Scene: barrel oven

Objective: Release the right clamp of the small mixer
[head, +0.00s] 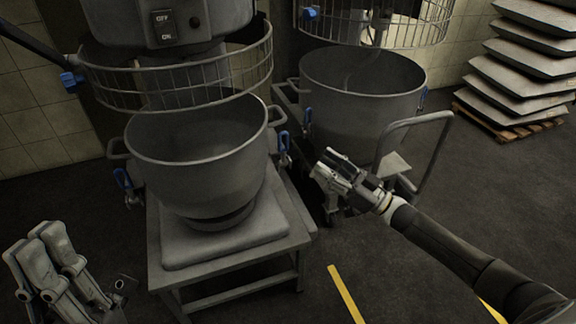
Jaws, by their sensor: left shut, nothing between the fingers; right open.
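The nearer mixer, which looks like the small one, has a grey steel bowl (195,165) under its wire guard (180,80). Its right clamp (284,141) has a blue handle and sits at the bowl's right side, below the rim. Its left clamp (122,180), also blue-handled, is at the bowl's left side. My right gripper (326,164) is open and empty, a short way right of and slightly below the right clamp, apart from it. My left gripper (35,250) is shut and empty at the lower left, away from the mixer.
A second mixer with a larger bowl (360,90) stands behind to the right, with its own blue clamp handles. A trolley handle (436,135) rises behind my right arm. Stacked trays (525,70) stand on a pallet at the far right.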

